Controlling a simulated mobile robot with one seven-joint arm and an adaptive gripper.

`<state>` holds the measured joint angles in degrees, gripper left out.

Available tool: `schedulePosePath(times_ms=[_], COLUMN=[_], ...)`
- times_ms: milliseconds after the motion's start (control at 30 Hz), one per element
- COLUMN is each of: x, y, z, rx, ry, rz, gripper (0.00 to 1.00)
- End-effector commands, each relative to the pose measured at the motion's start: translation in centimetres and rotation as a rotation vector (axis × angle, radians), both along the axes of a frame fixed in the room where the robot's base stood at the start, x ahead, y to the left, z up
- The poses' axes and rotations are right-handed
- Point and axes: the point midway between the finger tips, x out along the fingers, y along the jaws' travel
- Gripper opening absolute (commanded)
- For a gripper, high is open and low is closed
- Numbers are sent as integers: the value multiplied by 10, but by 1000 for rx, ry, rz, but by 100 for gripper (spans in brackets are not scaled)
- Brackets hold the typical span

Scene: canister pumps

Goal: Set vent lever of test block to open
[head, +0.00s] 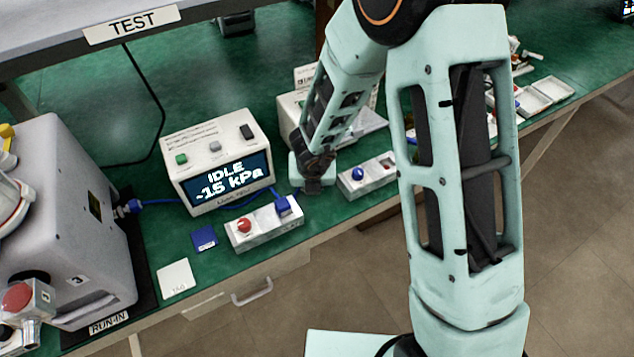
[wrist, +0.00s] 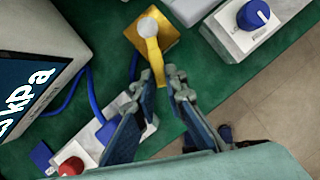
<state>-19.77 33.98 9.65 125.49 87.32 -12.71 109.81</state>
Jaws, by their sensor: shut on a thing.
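In the wrist view a yellow lever (wrist: 153,55) with a pale round cap at its far end sits on a square yellow block (wrist: 133,37) on the green bench. The lever points down the picture, toward my gripper. My gripper (wrist: 160,80) is shut on the lever's near end, with a finger on each side. In the head view my gripper (head: 313,186) reaches down to the bench beside the display box, and the yellow block and lever are hidden there. The display box (head: 220,165) reads "IDLE -15 kPa".
A white box with a red button (head: 244,225) and a blue part stands in front of the display. A box with a blue knob (head: 357,174) stands to the right. A grey machine (head: 85,200) is at left. A blue cable runs near the display. The bench's front edge is close.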

Motion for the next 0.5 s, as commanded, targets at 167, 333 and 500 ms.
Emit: schedulePosePath(times_ms=[167, 333, 500], x=[0, 0, 1], y=[4, 5, 6], z=[1, 1, 1], rx=[-1, 1, 2], ry=[-1, -2, -2], rz=[-50, -71, -75], gripper=[0, 0, 0])
